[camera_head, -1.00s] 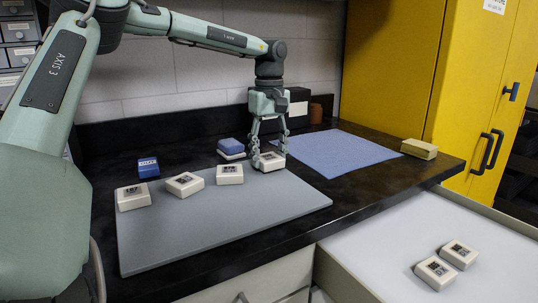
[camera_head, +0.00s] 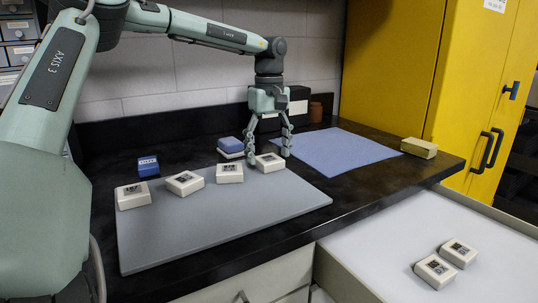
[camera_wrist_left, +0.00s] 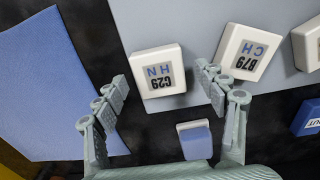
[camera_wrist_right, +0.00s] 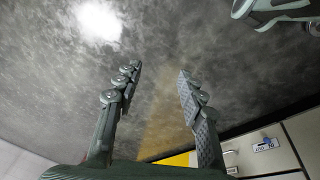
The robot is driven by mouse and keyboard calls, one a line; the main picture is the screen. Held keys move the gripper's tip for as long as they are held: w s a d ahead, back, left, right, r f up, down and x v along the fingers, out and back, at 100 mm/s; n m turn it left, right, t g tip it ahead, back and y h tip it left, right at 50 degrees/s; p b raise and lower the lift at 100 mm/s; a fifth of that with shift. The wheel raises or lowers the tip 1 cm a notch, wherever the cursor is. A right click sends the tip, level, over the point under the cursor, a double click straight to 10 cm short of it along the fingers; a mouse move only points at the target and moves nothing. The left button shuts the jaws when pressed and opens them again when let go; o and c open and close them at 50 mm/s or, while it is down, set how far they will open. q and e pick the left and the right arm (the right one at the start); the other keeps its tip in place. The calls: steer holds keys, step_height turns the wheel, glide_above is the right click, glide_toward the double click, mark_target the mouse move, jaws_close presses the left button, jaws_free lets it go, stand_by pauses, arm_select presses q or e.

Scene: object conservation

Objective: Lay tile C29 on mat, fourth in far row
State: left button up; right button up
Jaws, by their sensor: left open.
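Tile C29 (camera_wrist_left: 158,76) is a white block with a printed label, flat at the right end of the far row on the grey mat (camera_head: 215,218). It also shows in the head view (camera_head: 268,163). My left gripper (camera_head: 268,154) is open above it, fingers spread to either side and apart from it. In the left wrist view the fingers flank the tile. Three more white tiles stand in the same row, the nearest of them B79 (camera_wrist_left: 250,50). My right gripper (camera_wrist_right: 158,75) is open and empty, away from the mat.
A blue-and-white block (camera_head: 231,147) stands close behind the row. A dark blue block (camera_head: 148,167) is behind its left end. A blue cloth (camera_head: 342,152) and yellow sponge (camera_head: 419,148) lie right. The open drawer (camera_head: 375,255) holds two white tiles (camera_head: 435,271).

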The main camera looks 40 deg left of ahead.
mark_target(269, 158)
arm_select(q)
step_height(269, 158, up, 11)
arm_select(e)
steer(key=shift+s+d+f, duration=0.2)
steer(key=shift+s+f, duration=0.45)
steer(key=shift+f, duration=0.3)
